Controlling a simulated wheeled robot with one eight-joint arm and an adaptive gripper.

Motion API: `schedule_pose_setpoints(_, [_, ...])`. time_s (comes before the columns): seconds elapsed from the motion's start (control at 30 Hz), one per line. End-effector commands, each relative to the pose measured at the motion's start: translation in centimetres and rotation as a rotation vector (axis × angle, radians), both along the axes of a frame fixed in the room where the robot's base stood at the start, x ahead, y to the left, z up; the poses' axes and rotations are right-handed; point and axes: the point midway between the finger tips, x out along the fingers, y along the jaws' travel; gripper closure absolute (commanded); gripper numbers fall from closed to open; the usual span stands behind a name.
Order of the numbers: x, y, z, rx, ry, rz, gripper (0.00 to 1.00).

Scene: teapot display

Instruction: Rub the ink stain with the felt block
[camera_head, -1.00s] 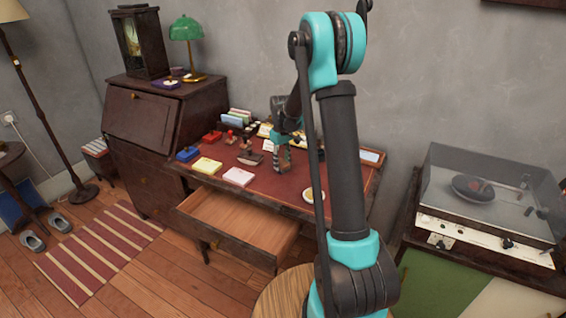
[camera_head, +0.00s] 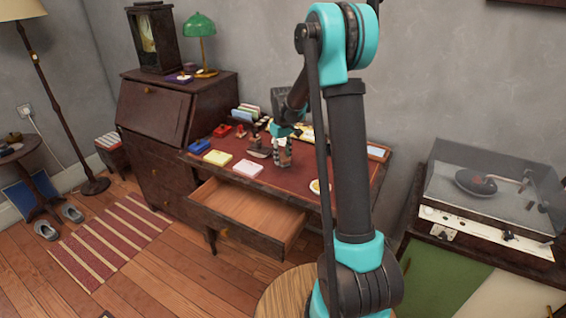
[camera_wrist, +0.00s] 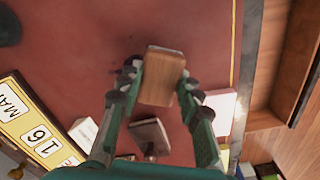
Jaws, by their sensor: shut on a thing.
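My gripper (camera_wrist: 162,92) is shut on the felt block (camera_wrist: 162,76), whose wooden top faces the wrist camera. The block's underside is hidden, so I cannot tell whether it touches the desk. The ink stain (camera_wrist: 126,63) shows as a dark patch with small specks on the red desk top, beside the block and partly behind the left finger. In the head view my gripper (camera_head: 283,157) is low over the middle of the desk (camera_head: 299,179), with the block barely distinguishable.
A rocker blotter (camera_wrist: 150,134) lies close to the gripper. A yellow-framed calendar (camera_wrist: 38,130) stands at the left of the wrist view. A pale pink note pad (camera_head: 248,168) lies near the front edge, above the open drawer (camera_head: 245,208).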

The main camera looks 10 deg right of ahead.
Motion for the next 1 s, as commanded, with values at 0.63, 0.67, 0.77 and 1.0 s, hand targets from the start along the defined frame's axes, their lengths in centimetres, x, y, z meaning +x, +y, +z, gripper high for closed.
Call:
schedule_pose_setpoints(0.63, [0.1, 0.3, 4.9, 0.0, 0.0, -0.003, 1.0])
schedule_pose_setpoints(0.67, [0.1, 0.3, 4.9, 0.0, 0.0, -0.003, 1.0])
schedule_pose_setpoints(0.77, [0.1, 0.3, 4.9, 0.0, 0.0, -0.003, 1.0])
schedule_pose_setpoints(1.0, [0.1, 0.3, 4.8, 0.0, 0.0, -0.003, 1.0])
